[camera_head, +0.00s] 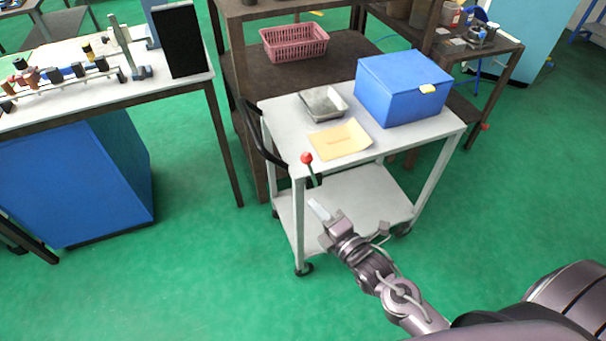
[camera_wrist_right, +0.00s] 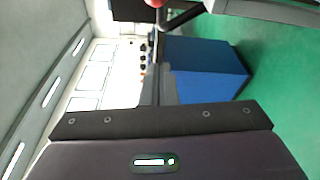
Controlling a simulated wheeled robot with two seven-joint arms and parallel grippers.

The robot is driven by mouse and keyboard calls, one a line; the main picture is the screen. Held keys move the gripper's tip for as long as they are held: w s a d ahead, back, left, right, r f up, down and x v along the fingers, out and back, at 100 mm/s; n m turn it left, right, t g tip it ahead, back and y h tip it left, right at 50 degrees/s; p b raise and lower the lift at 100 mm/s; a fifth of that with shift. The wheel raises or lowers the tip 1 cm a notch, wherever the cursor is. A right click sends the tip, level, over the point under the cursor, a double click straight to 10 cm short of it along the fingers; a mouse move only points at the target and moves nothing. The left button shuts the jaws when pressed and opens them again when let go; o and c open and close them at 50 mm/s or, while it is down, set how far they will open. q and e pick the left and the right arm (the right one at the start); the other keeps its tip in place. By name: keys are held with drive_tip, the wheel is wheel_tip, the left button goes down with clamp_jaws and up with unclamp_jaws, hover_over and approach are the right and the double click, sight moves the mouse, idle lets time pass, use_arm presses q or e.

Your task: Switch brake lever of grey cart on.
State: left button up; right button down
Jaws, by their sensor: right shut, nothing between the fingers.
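The grey cart (camera_head: 286,137) stands in the middle of the head view, with a light top and a lower shelf. Its brake lever (camera_head: 312,178) is a thin stem with a red ball knob (camera_head: 307,158) at the near left corner, standing up and leaning slightly. My right gripper (camera_head: 318,209) is shut and empty, just below and in front of the lever, apart from the knob in the picture. In the right wrist view its closed fingers (camera_wrist_right: 158,88) point up the picture, and a red knob (camera_wrist_right: 155,3) is cut by the top edge. My left gripper is not in view.
The cart top holds a blue box (camera_head: 402,88), a small metal tray (camera_head: 323,104) and a yellow envelope (camera_head: 340,139). A black push handle (camera_head: 262,143) juts from its left side. A workbench (camera_head: 95,98) stands left. Green floor (camera_head: 205,250) is free in front.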

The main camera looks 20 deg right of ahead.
drive_tip(key=w+d+p, duration=0.1)
drive_tip(key=w+p, duration=0.2)
drive_tip(key=w, duration=0.8)
drive_tip(key=shift+w+p, duration=0.25)
drive_tip(key=shift+p, duration=0.1)
drive_tip(key=shift+r, duration=0.1)
